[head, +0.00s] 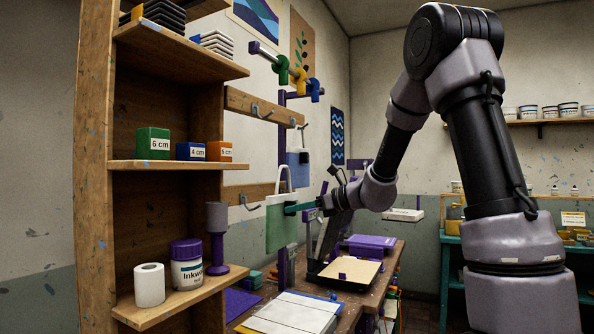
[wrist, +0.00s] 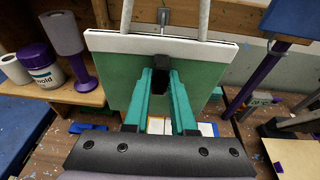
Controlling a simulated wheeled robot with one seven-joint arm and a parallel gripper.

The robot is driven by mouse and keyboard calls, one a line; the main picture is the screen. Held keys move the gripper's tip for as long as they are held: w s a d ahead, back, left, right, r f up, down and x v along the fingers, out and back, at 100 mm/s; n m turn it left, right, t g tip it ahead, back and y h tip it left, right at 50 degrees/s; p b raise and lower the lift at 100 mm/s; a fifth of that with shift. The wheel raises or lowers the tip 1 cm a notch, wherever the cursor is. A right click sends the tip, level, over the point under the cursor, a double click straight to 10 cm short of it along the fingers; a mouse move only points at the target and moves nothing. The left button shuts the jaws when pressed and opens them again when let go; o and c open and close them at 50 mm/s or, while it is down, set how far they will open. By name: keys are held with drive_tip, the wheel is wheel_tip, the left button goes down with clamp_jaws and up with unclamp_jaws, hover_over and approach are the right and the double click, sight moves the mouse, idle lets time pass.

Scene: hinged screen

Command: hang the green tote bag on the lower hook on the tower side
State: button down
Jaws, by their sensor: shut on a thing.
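The green tote bag (head: 280,228) has a white top band and white handles standing up in a loop. My gripper (head: 293,209) is shut on it at the front, just below the band. In the wrist view the teal fingers (wrist: 160,80) meet at a dark tab on the bag (wrist: 118,72), which hangs roughly upright. The lower hook on the tower side (head: 246,203) is on the lower wooden rail (head: 234,192), left of the bag and apart from it, with nothing on it. The rail's right part is hidden behind the bag.
The wooden shelf tower (head: 95,180) stands at left with blocks, a jar and a purple stand (head: 217,240). An upper rail (head: 240,103) carries hooks; a blue bag (head: 299,168) hangs at its right. A purple post with coloured hooks rises nearby. The workbench below holds trays.

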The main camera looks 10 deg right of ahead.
approach(284, 240)
drive_tip(key=shift+t, duration=0.3)
drive_tip(key=x, duration=0.5)
drive_tip(key=shift+f, duration=0.35)
drive_tip(key=shift+a, duration=0.1)
drive_tip(key=shift+x, duration=2.55)
drive_tip(key=shift+w+a+r, duration=0.15)
drive_tip(key=shift+w+a, duration=0.1)
drive_tip(key=shift+a, duration=0.05)
drive_tip(key=shift+r+x, duration=0.25)
drive_tip(key=shift+x, duration=0.8)
drive_tip(key=shift+w+a+f, duration=0.25)
drive_tip(key=shift+a, duration=0.1)
